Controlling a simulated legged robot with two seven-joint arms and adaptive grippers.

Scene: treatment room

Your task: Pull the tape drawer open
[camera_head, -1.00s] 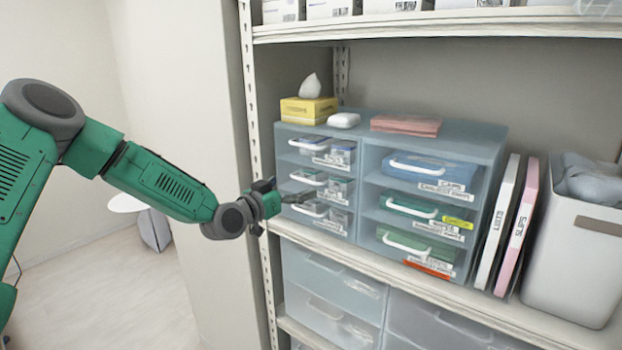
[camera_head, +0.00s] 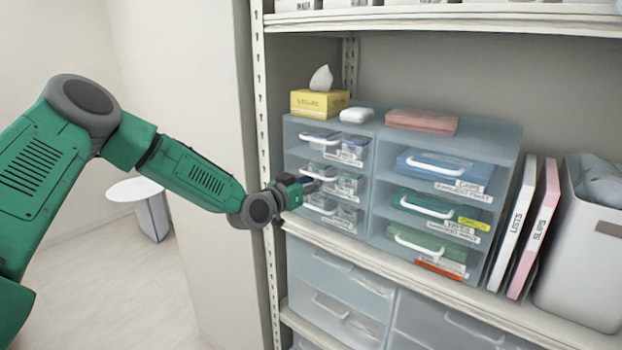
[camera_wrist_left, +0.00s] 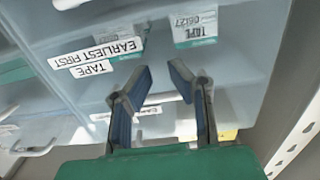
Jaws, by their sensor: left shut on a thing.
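The tape drawer (camera_wrist_left: 222,62) fills much of the left wrist view upside down, with its TAPE and EARLIEST FIRST labels (camera_wrist_left: 98,58) and a small TAPE box inside. In the head view it belongs to the left column of the clear blue drawer unit (camera_head: 373,190), where its label is too small to read. My left gripper (camera_head: 308,186) is at the front of that column, by the middle drawer. Its blue-padded fingers (camera_wrist_left: 160,75) are shut on the tape drawer's handle. The handle between them is hidden. My right gripper is not in view.
A shelf post (camera_head: 264,170) stands just left of my left gripper. A yellow tissue box (camera_head: 318,104) and pink packs sit on top of the unit. Binders (camera_head: 512,225) and a grey bin (camera_head: 580,255) stand to the right. Larger drawers (camera_head: 335,285) are below the shelf.

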